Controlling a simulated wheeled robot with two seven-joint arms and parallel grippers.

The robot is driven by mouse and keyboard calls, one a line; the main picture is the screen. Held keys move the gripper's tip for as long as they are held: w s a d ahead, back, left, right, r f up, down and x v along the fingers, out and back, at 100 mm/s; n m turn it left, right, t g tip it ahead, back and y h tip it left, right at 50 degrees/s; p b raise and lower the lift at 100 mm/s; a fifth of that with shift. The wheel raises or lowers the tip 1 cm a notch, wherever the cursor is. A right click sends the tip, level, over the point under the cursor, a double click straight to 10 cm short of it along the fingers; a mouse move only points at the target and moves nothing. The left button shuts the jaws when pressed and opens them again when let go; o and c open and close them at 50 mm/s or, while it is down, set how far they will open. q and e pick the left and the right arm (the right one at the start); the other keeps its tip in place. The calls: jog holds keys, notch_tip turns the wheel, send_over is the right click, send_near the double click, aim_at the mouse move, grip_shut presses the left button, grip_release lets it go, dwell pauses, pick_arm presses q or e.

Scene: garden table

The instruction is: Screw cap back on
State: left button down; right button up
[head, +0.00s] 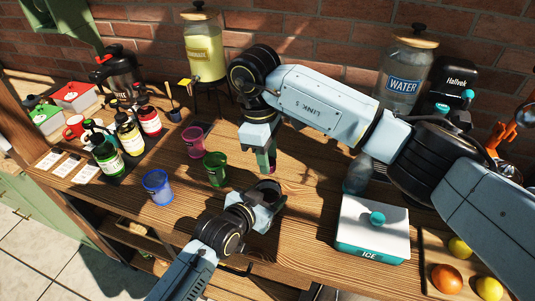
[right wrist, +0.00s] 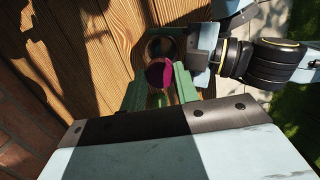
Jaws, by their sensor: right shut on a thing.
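My right gripper (head: 265,164) points down over the middle of the table, its green fingers close together. In the right wrist view a round magenta cap (right wrist: 159,73) sits between the fingers of my right gripper (right wrist: 160,92), held by them. My left gripper (head: 268,193) is just below and in front of it in the head view, angled upward. A dark round shape (right wrist: 162,45) lies beyond the cap, beside my left gripper; I cannot tell whether it is a bottle. What the left fingers hold is hidden.
A white ICE box (head: 372,232) and a clear bottle (head: 357,175) stand to the right. Lidded water (head: 404,75) and yellow drink (head: 205,50) jars stand at the back.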

jog(key=o, duration=0.9)
jog(key=shift+r, duration=2.25)
jog(key=shift+c, duration=0.2)
